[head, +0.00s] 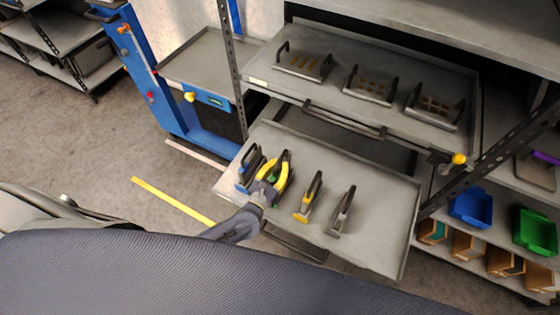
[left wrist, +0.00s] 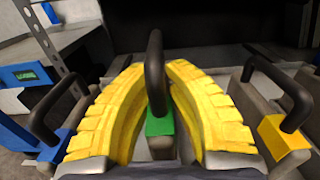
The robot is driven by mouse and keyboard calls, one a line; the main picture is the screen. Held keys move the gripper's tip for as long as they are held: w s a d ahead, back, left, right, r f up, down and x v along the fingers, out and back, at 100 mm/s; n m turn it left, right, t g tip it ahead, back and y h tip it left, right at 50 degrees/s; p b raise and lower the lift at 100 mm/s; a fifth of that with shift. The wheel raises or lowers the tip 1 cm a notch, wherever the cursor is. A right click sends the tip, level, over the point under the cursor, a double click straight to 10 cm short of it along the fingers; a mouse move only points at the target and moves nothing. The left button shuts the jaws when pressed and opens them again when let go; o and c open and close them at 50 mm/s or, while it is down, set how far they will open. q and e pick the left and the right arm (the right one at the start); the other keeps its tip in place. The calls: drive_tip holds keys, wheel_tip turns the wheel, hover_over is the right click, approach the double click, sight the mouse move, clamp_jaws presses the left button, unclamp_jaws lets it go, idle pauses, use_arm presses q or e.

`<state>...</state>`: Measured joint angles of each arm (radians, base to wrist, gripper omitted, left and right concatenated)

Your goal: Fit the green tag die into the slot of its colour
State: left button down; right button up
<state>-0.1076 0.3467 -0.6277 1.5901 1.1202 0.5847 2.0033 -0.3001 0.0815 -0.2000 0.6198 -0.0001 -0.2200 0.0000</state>
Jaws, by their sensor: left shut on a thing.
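The green tag die (left wrist: 159,122) has a black loop handle and a green block at its base. My left gripper (head: 268,184) has yellow fingers on either side of that handle and is shut on the die. In the head view the fingers hide most of the die, at the left part of the lower pulled-out tray (head: 375,238). In the left wrist view the handle stands upright between the fingers. I cannot tell whether the die touches the tray. I cannot make out a green slot. My right gripper is not in view.
A blue-tagged die (head: 250,166) stands left of the gripper, a yellow-tagged die (head: 308,201) and a grey die (head: 341,212) to its right. The upper tray (head: 340,105) above holds three handled plates (head: 370,86). The lower tray's right part is clear.

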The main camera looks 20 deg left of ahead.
use_arm(q)
drive_tip(key=shift+w+f, duration=0.1)
drive_tip(key=shift+f, duration=1.8)
drive_tip(key=c, duration=1.8)
unclamp_jaws()
drive_tip(key=shift+f, duration=0.25)
drive_tip(key=shift+c, duration=0.2)
drive_tip(key=o, duration=0.4)
drive_tip(key=shift+o, duration=0.2)
drive_tip(key=shift+r, duration=0.2)
drive_tip(key=s+a, duration=0.2)
drive_tip(key=s, duration=1)
drive_tip(key=shift+a, duration=0.15)
